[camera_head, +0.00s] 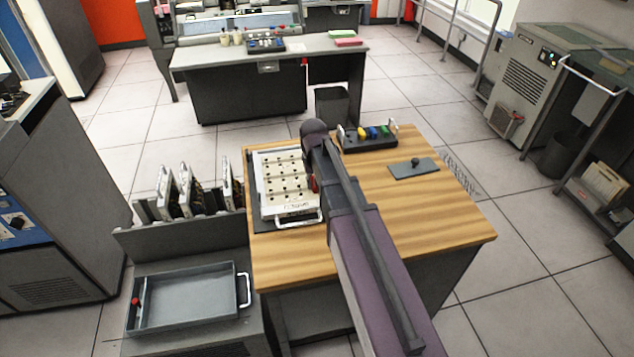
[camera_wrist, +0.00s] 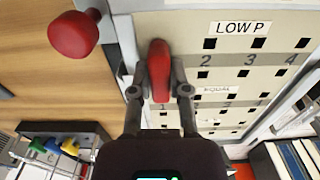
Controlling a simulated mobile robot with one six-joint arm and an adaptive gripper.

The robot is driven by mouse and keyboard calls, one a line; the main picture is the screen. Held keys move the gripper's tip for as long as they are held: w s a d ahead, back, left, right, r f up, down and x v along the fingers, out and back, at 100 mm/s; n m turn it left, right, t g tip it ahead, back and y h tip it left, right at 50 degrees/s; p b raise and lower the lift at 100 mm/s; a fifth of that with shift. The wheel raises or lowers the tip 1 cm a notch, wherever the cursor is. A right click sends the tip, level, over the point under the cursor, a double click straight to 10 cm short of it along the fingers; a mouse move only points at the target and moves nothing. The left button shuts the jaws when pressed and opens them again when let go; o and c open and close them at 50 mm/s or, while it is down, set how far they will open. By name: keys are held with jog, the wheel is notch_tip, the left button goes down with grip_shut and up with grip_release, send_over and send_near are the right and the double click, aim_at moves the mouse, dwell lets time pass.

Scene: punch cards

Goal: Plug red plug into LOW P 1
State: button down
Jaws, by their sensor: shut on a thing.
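The red plug (camera_wrist: 159,70) is held between the two fingers of my gripper (camera_wrist: 158,84) in the wrist view. It lies over the left edge of the cream plugboard (camera_wrist: 222,75). The LOW P label (camera_wrist: 240,28) is on the board, to the right of the plug, with numbers 2, 3 and 4 below a row of square holes. The plug covers the column 1 area there, so hole 1 and the plug's tip are hidden. I cannot tell whether it touches the board. In the head view the plugboard (camera_head: 309,212) lies on the wooden table, partly behind my arm.
A red knob (camera_wrist: 73,35) on a dark red stem stands left of the plug. A dark rack (camera_head: 370,144) holds blue, green and yellow plugs behind the board. A grey plate with a knob (camera_head: 414,166) lies to the right. The table's right front (camera_head: 440,220) is clear.

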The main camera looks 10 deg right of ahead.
jog(key=shift+s, duration=0.1)
jog(key=c, duration=0.5)
grip_release()
jog(key=shift+f, duration=0.15)
jog(key=shift+r, duration=0.3)
jog(key=shift+r+p, duration=0.75)
jog(key=shift+p, duration=0.25)
jog(key=shift+s+r, duration=0.2)
jog(key=s+p, duration=0.1)
jog(key=s, duration=0.4)
jog(key=s+r+p, duration=0.1)
jog(key=s, duration=0.4)
jog(key=s+d+r, duration=0.1)
jog(key=s, duration=0.4)
jog(key=shift+s+r+p, duration=0.2)
jog(key=shift+s+p, duration=0.05)
jog(key=shift+p, duration=0.15)
